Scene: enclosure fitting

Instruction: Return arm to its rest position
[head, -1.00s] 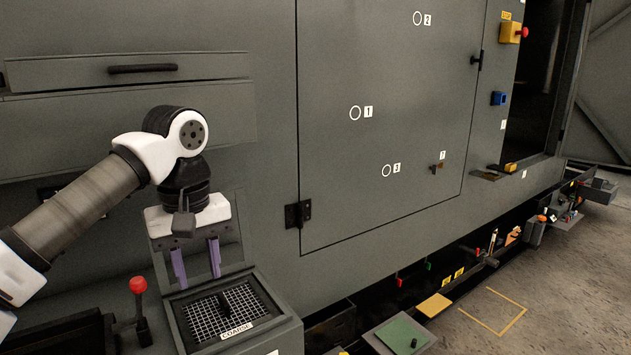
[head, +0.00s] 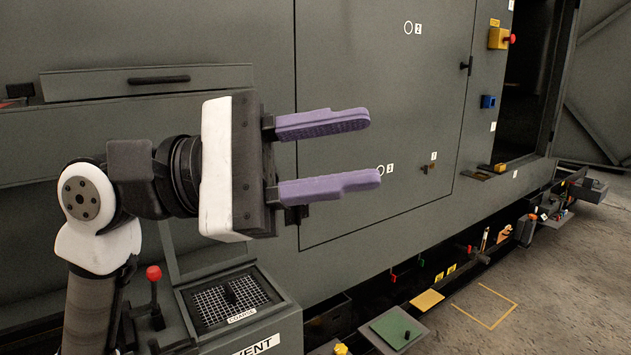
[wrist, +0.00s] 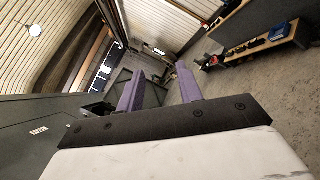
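My gripper (head: 345,153) is raised in front of the grey enclosure in the head view, with its two purple fingers pointing right. The fingers are spread apart with nothing between them. In the wrist view the purple fingers (wrist: 160,92) also stand apart and empty, pointing toward the far room. The gripper is above and to the right of the grid box with the "COARSE" label (head: 241,317), clear of it.
A red-knobbed lever (head: 153,274) stands left of the grid box. A yellow box with a red button (head: 499,38) and a blue fitting (head: 488,101) are on the enclosure's right. A green plate (head: 398,328) and a yellow pad (head: 427,300) lie low. Bare floor (head: 560,280) is at right.

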